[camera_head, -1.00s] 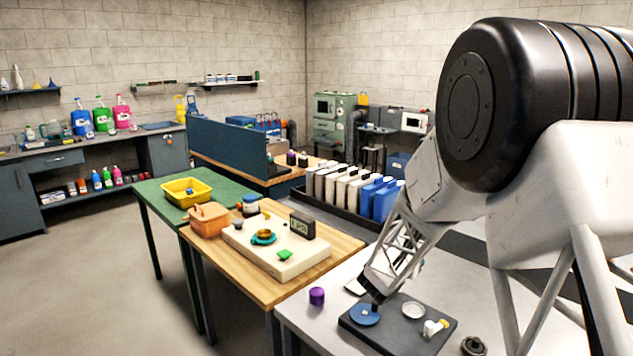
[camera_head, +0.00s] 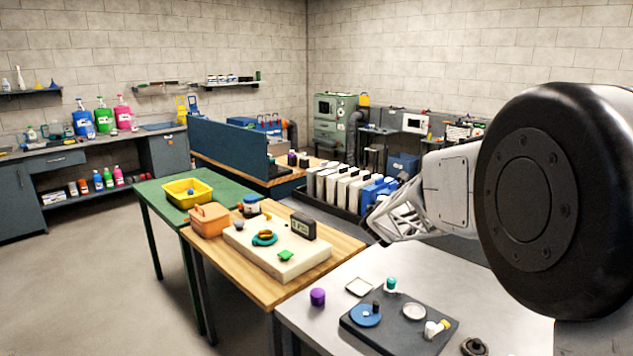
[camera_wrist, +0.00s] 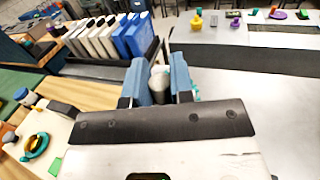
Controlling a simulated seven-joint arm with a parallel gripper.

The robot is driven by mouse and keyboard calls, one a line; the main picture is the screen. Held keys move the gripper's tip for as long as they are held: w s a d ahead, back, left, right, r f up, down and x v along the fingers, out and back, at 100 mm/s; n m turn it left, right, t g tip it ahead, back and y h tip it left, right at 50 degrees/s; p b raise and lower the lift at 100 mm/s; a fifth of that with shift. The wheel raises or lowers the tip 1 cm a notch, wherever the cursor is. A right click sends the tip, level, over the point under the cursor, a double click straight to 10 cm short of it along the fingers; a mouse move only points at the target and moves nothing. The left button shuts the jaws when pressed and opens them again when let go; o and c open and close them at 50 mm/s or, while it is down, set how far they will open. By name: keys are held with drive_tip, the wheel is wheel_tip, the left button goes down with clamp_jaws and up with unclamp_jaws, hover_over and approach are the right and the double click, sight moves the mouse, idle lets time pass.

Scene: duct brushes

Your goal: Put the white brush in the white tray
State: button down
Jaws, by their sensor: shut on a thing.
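My gripper (camera_wrist: 158,76), with its two blue fingers, is shut on a pale grey-white upright thing (camera_wrist: 159,84), which looks like the white brush. Most of it is hidden between the fingers. In the head view, my fingers and what they hold are hidden behind my arm, which is raised behind the near table. A pale square tray (camera_head: 359,287) with a dark rim lies empty on that table. A round white dish (camera_head: 413,311) sits empty on a dark board. I cannot tell for certain which of the two is the white tray.
A teal piece (camera_head: 391,285) and a purple cylinder (camera_head: 318,297) stand nearby. Blue and white jugs (camera_head: 350,187) stand in a rack behind.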

drive_tip(key=a+r+n+t+y, duration=0.1)
drive_tip(key=a+r+n+y, duration=0.1)
drive_tip(key=r, duration=1)
drive_tip(key=s+a+r+n+t+y, duration=0.1)
drive_tip(key=a+r+n+y, duration=0.2)
drive_tip(key=r, duration=0.9)
drive_tip(key=shift+s+a+y, duration=0.25)
drive_tip(key=shift+a+y, duration=0.7)
drive_tip(key=shift+y, duration=0.75)
drive_tip(key=shift+w+d+f, duration=0.1)
drive_tip(key=shift+w+f, duration=0.05)
drive_tip(key=shift+f, duration=0.2)
idle(0.8)
